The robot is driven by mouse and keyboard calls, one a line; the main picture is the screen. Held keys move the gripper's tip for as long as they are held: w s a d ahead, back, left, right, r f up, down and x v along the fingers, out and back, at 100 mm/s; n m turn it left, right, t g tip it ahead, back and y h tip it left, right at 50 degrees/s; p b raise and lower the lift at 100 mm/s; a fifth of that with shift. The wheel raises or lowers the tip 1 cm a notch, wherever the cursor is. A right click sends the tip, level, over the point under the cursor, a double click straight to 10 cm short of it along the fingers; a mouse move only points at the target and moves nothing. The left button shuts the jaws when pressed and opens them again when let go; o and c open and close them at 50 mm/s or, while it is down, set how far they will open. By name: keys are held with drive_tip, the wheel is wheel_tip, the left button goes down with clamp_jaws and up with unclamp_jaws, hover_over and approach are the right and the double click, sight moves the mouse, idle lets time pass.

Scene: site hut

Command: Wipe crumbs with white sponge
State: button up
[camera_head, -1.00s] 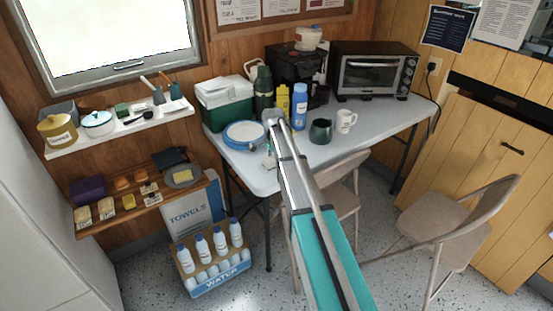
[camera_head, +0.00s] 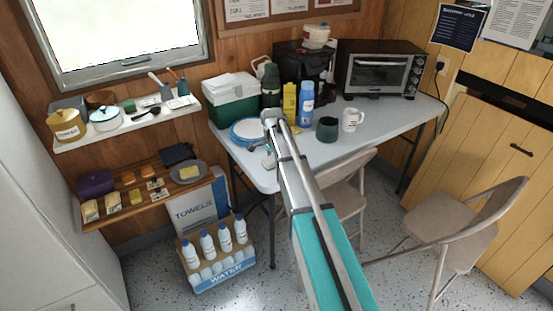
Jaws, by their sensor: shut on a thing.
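My gripper (camera_head: 268,156) is small in the head view, at the near left part of the grey table (camera_head: 330,146), just in front of the blue-rimmed round plate (camera_head: 245,131). It is shut on a small pale block that looks like the white sponge (camera_head: 268,163). The sponge is low at the tabletop; whether it touches the surface I cannot tell. My arm hides part of the table around it. The crumbs are too small to make out.
Folding chairs (camera_head: 470,218) stand in front. The table's right part is mostly clear.

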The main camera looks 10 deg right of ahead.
sight(264, 160)
drive_tip(key=shift+s+a, duration=0.1)
drive_tip(key=shift+a, duration=0.25)
drive_tip(key=shift+s+a, duration=0.25)
drive_tip(key=shift+a, duration=0.5)
drive_tip(key=shift+s+a, duration=0.2)
drive_tip(key=shift+a, duration=0.55)
drive_tip(key=shift+w, duration=0.15)
drive_tip(key=shift+w+a, duration=0.15)
drive_tip(key=shift+w, duration=0.15)
drive_tip(key=shift+w, duration=0.1)
drive_tip(key=shift+w+d, duration=0.25)
drive_tip(key=shift+d, duration=0.6)
drive_tip(key=shift+w+d, duration=0.25)
drive_tip(key=shift+d, duration=0.6)
drive_tip(key=shift+d, duration=0.1)
